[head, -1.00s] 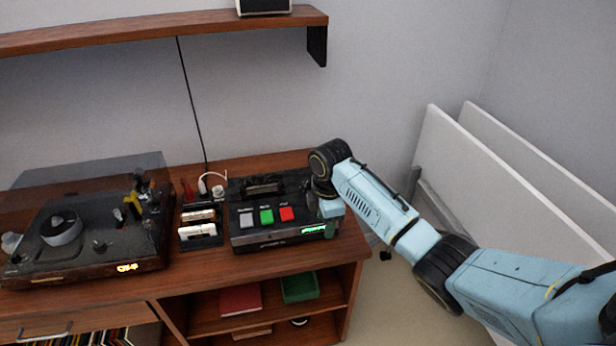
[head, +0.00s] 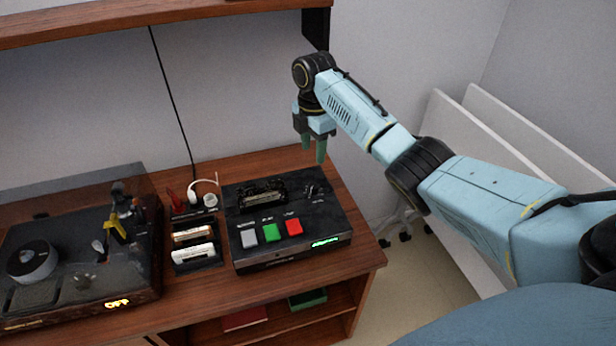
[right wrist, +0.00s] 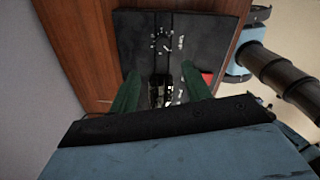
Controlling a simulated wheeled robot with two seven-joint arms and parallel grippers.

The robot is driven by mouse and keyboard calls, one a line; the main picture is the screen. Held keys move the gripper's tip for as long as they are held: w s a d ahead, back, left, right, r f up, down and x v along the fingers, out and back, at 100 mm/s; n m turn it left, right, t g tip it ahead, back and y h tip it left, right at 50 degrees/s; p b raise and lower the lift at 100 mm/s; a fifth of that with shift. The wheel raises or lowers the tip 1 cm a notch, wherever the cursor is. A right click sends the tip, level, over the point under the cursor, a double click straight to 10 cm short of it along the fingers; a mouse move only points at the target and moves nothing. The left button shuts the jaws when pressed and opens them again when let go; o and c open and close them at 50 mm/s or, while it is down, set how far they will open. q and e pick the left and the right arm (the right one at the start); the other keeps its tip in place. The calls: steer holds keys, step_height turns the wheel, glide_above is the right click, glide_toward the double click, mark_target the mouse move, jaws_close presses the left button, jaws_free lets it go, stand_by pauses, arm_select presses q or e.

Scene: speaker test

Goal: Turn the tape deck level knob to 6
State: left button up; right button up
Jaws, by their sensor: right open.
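The black tape deck (head: 330,216) sits on the wooden cabinet, with a grey, a green and a red button and a small lit green display on its front. Its level knob (head: 312,188) is at the deck's back right; its setting is too small to read. The right wrist view shows the knob (right wrist: 162,43) with pale marks around it, ahead of the fingertips. My right gripper (head: 314,158) is open and empty, its green fingers pointing down above the deck's back right, apart from the knob. My left gripper is out of view.
A wooden shelf (head: 150,22) hangs above. White panels (head: 455,150) lean at the right.

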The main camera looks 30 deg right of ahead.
glide_above(313, 185)
steer(key=f, duration=0.5)
steer(key=shift+s+f, duration=0.25)
step_height(313, 185, down, 6)
steer(key=shift+w+f+b, duration=0.15)
steer(key=shift+f+b, duration=0.05)
steer(key=shift+b, duration=0.45)
steer(key=shift+c, duration=0.9)
steer(key=c, duration=0.8)
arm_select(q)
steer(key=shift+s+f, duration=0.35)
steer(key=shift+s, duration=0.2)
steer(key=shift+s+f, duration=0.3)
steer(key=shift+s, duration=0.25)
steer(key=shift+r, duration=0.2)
arm_select(e)
steer(key=shift+m, duration=0.3)
